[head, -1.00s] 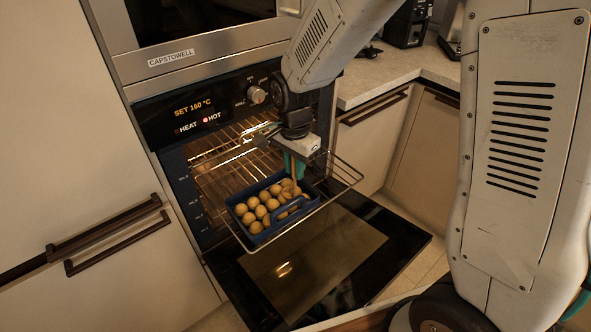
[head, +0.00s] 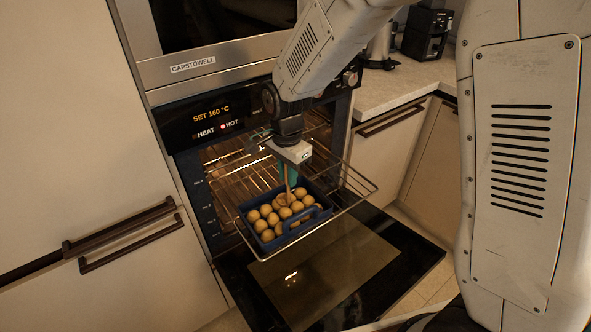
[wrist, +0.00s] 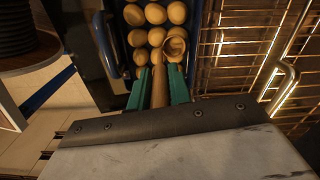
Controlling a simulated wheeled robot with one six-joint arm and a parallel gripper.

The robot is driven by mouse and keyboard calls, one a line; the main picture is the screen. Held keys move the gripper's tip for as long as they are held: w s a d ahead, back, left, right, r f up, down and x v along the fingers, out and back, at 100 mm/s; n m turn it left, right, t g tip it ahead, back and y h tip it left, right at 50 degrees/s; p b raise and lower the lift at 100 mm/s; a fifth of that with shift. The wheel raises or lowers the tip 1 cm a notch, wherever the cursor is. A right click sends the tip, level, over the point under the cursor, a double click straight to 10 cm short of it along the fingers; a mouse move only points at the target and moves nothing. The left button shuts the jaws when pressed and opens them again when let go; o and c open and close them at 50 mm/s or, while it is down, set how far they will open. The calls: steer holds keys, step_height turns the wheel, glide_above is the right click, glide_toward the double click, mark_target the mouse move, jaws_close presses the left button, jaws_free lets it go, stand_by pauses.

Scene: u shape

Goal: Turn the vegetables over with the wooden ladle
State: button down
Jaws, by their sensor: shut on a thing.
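The vegetables, several round yellow-brown pieces (head: 266,226), lie in a blue roasting tray (head: 311,226) on the pulled-out oven rack. My gripper (head: 289,180) is above the tray, pointing down, with green fingers shut on the wooden ladle (head: 289,194). The ladle's lower end is down among the vegetables. In the wrist view the ladle handle (wrist: 160,88) sits between the green fingers (wrist: 160,86), and vegetables (wrist: 155,13) show beyond it in the tray. A round, bowl-like shape lies just past the fingers; I cannot tell whether it is the ladle's bowl.
The oven rack (head: 357,176) sticks out over the lowered oven door (head: 335,268). The oven panel (head: 213,117) reads SET 160 °C with a red light at HOT. A cabinet (head: 387,150) and counter (head: 400,88) stand to the right, tall cabinet fronts to the left.

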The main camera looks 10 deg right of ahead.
steer(key=shift+s+a, duration=2.05)
steer(key=shift+s, duration=1.45)
steer(key=shift+w+d, duration=1.85)
steer(key=shift+d, duration=2.8)
steer(key=shift+w+a, duration=0.95)
steer(key=shift+w, duration=1.35)
steer(key=s+a, duration=0.3)
steer(key=s, duration=0.1)
steer(key=shift+s+a, duration=0.1)
steer(key=shift+a, duration=0.25)
steer(key=shift+r, duration=0.1)
